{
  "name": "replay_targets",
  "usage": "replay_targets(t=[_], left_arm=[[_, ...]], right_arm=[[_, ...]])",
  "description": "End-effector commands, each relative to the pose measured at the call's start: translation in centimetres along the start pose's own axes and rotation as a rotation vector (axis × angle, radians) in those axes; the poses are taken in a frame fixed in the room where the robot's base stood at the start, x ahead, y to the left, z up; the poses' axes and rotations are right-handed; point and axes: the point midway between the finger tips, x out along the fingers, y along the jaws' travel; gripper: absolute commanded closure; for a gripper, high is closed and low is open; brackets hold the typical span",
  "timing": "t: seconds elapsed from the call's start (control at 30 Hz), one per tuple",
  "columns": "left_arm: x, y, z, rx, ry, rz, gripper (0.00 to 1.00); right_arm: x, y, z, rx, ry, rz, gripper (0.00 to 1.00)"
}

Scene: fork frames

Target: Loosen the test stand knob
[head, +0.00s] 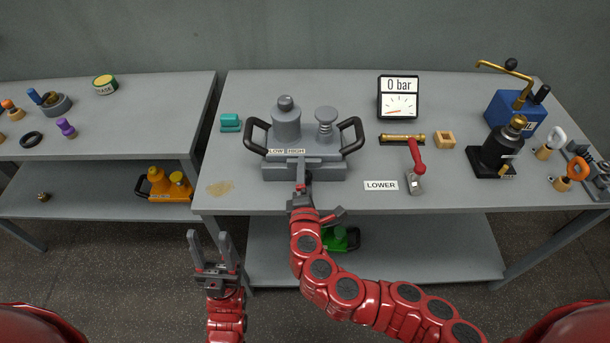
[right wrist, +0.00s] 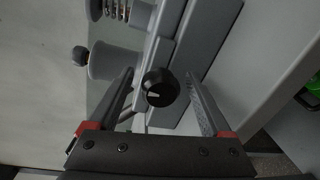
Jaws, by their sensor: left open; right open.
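The grey test stand (head: 330,170) stands on the bench with black side handles, a grey cylinder, a spring post and a LOW/HIGH label (head: 286,151). Its round black knob (right wrist: 160,87) with a white mark shows in the right wrist view; my right gripper hides it in the head view. My right gripper (head: 301,178) is at the stand's front. In the right wrist view the open fingers (right wrist: 161,80) lie either side of the knob, with gaps showing; I cannot tell the depth overlap. My left gripper (head: 209,238) is open and empty, in front of the bench.
On the bench are a gauge (head: 398,98) reading 0 bar, a red lever (head: 416,160) beside a LOWER label (head: 381,185), a brass rod (head: 401,139), a black bottle jack (head: 497,152) and a blue pump (head: 515,113). A teal block (head: 230,122) sits left of the stand.

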Motion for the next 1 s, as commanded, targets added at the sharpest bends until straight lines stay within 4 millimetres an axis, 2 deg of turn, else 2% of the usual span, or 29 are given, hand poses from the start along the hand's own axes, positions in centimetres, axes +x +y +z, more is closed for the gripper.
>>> replay_targets(t=[0.17,0.27,0.37,0.67,0.8,1.0], left_arm=[[-0.1,0.0,0.0,0.0,0.0,0.0,0.5],[-0.4,0.0,0.1,0.0,0.0,0.0,0.5],[-0.8,0.0,0.1,0.0,0.0,0.0,0.5],[-2.2,0.1,0.4,0.0,0.0,0.0,0.5],[0.1,0.0,0.0,0.0,0.001,0.0,0.5],[1.4,-0.1,-0.2,0.0,0.0,0.0,0.5]], right_arm=[[-0.3,-0.1,0.0,0.0,0.001,0.0,0.17],[-1.1,0.0,-0.1,0.001,0.003,0.002,0.17],[-2.6,-0.2,-0.1,0.0,0.003,0.001,0.17],[-8.8,-0.3,-0.2,0.001,0.005,0.001,0.17],[-12.5,0.4,-0.2,-0.003,0.011,-0.003,0.17],[-15.4,0.2,-0.2,-0.002,0.009,-0.001,0.17]])
